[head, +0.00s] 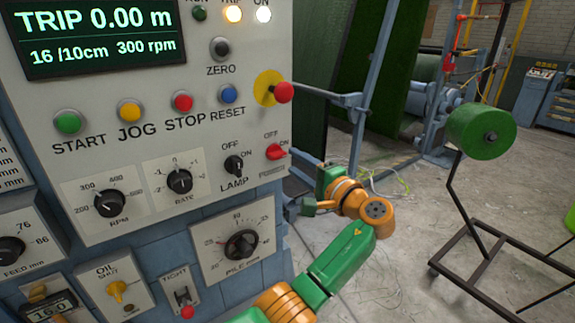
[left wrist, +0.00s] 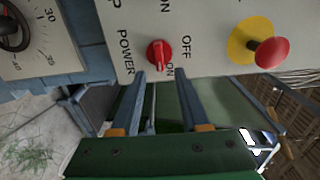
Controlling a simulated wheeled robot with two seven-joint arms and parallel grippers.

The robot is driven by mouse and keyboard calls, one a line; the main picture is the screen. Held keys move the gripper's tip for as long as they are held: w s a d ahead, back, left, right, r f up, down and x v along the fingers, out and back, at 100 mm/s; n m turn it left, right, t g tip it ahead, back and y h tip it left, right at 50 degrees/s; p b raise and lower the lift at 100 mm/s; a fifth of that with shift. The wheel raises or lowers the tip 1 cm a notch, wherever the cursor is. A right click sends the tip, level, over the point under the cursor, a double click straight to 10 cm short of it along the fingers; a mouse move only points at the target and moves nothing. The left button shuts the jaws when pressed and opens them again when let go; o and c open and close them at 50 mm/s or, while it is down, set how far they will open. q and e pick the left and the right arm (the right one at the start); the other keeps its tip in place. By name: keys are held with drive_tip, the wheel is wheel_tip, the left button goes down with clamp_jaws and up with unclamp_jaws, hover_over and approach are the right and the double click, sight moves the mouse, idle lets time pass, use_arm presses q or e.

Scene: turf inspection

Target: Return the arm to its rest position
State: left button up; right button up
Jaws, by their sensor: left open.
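My left arm, green and orange, rises from the bottom of the head view and bends back at an orange joint (head: 378,214). Its gripper (head: 294,209) is beside the right edge of the control panel (head: 130,135), partly hard to make out. In the left wrist view the two fingers of the gripper (left wrist: 161,76) are apart with nothing between them. The red power knob (left wrist: 158,54) is just beyond the fingertips; in the head view the knob (head: 275,152) sits at the panel's right edge. My right gripper is not in view.
A red stop button on a yellow disc (head: 283,92) juts from the panel near the arm. A blue frame post (head: 375,85) stands behind. A green roll (head: 481,131) on a black wheeled stand is at the right. Concrete floor (head: 400,285) is open between.

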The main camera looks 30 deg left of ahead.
use_arm(q)
drive_tip(key=v, duration=0.2)
drive_tip(key=shift+d, duration=0.3)
